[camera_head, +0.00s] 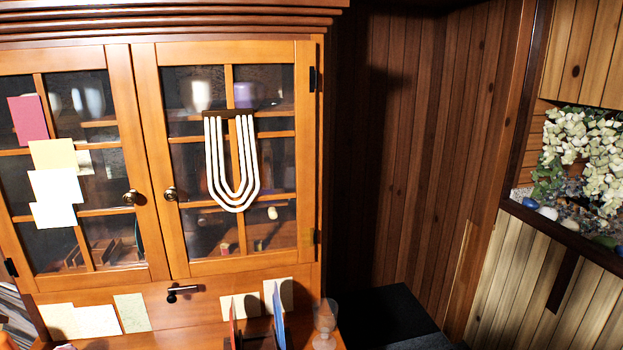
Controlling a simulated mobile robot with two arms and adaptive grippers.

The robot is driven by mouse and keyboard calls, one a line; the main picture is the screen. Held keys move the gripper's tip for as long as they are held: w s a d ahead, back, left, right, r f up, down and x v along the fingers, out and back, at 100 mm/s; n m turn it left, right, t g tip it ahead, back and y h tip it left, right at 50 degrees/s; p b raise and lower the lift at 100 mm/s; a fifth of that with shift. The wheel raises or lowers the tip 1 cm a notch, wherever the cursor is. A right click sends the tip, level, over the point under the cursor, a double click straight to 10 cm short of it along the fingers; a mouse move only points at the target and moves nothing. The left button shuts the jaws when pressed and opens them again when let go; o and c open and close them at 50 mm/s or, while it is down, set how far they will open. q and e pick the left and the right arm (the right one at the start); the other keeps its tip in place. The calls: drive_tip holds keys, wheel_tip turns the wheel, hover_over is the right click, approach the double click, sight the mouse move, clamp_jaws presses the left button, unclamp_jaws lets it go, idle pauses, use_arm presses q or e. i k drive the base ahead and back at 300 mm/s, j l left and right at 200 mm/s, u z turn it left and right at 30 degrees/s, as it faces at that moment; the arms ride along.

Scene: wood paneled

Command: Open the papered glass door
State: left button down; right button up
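The papered glass door (122,95) is the left door of a wooden cabinet. It appears shut. Several sheets are stuck on its panes, among them a dark pink one (28,120), a tan one (53,154) and white ones (55,188). Its round brass knob (130,197) is at the right edge of the door, and a dark hinge (10,267) shows at its lower left. The right glass door (174,247) also appears shut, with its own knob (170,194) and a white looped hanging (232,165). Neither of my grippers is in view.
Below the doors is a dark handle (182,291), with paper cards (132,312) leaning nearby. A red upright item (233,326), a blue one (279,318) and a glass goblet (325,322) stand at the front. A dark block (385,312) is to the right, by the panelled wall.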

sight(55, 183)
drive_tip(key=u, duration=1.25)
